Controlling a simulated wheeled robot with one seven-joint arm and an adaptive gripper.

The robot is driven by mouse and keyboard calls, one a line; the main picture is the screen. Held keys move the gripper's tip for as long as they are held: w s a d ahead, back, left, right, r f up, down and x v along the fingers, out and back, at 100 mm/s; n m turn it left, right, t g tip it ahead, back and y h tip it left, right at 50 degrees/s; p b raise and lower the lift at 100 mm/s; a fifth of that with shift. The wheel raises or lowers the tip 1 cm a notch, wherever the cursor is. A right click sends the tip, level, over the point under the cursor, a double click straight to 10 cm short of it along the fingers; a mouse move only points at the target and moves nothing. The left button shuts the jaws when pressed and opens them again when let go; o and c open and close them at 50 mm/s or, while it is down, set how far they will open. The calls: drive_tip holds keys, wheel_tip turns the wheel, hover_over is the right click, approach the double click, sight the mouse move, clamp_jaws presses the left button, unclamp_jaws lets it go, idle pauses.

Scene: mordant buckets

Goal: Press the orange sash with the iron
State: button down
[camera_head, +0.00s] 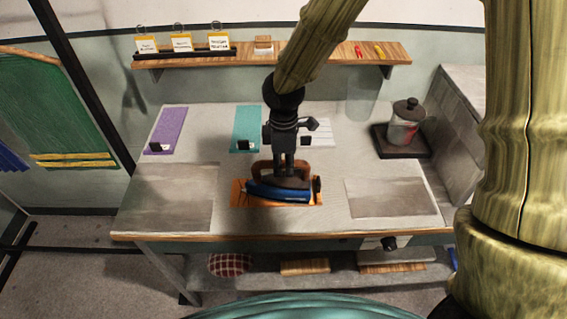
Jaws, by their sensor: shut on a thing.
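The orange sash (312,196) lies flat near the front middle of the table. The blue iron (279,191) is over the sash and covers most of it. Its wooden handle (262,169) faces up. My gripper (284,170) points straight down and is shut on the iron's handle. The iron looks level. I cannot tell from this view whether its sole touches the cloth. Orange shows at both ends and along the front edge of the iron.
A purple strip (169,131), a teal strip (243,127) and a white strip (319,132) lie at the back. Grey mats (167,197) (392,197) flank the sash. A lidded pot (404,126) stands at the right on a dark base. A wall shelf (330,52) hangs behind.

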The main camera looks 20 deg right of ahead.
drive_tip(key=shift+r, duration=0.1)
idle(0.3)
drive_tip(key=shift+r+p, duration=2.4)
drive_tip(key=shift+r, duration=0.05)
drive_tip(key=shift+w, duration=0.15)
